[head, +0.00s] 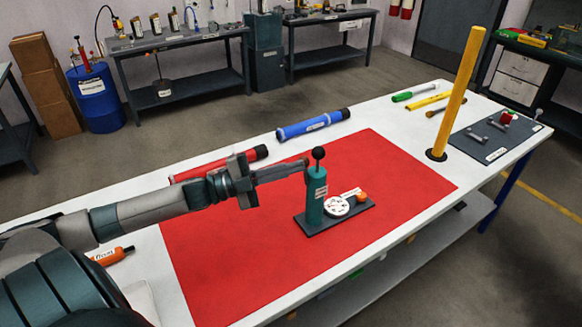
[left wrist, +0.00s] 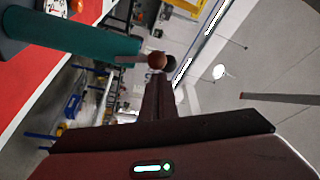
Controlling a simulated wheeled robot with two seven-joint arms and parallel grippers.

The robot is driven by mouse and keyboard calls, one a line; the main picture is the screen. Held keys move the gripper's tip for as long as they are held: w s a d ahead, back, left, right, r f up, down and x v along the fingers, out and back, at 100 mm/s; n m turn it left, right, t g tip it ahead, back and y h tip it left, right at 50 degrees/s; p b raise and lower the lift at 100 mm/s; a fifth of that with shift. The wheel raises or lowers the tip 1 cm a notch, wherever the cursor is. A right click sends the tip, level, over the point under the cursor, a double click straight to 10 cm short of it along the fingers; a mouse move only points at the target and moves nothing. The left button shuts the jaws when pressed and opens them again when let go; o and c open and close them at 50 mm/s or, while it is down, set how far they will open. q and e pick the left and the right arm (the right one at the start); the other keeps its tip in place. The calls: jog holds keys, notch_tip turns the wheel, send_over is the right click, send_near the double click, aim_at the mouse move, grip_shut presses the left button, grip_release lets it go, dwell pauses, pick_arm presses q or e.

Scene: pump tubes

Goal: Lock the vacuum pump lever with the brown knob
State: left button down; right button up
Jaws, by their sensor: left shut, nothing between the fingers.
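The teal vacuum pump (head: 315,198) stands upright on a dark base plate (head: 362,212) on the red mat. A black ball knob (head: 318,153) tops it. In the left wrist view the teal body (left wrist: 85,40) lies sideways, with the brown knob (left wrist: 157,61) beside the black knob (left wrist: 171,63). The brown knob is small and mostly hidden by my fingertips in the head view. My left gripper (head: 304,164) is shut and empty, its fingertips at the brown knob near the pump's top; I cannot tell whether they touch. My right gripper is not in view.
A white gauge dial (head: 336,206) and an orange knob (head: 361,197) sit on the base plate. Behind the red mat (head: 240,270) lie a red tube (head: 215,165) and a blue tube (head: 313,124). A tall yellow post (head: 457,90) stands at the right. The mat's front is clear.

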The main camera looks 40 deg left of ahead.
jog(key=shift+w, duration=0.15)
pick_arm(q)
jog(key=shift+w+a+f+n+t, duration=0.2)
jog(key=shift+w+a+n, duration=0.15)
jog(key=shift+n, duration=0.25)
jog(key=shift+w+a+f+n+t, duration=0.1)
jog(key=shift+w+a+n+t, duration=0.1)
jog(key=shift+a+n, duration=0.3)
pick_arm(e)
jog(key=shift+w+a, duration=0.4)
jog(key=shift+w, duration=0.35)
pick_arm(q)
jog(key=shift+d, duration=0.2)
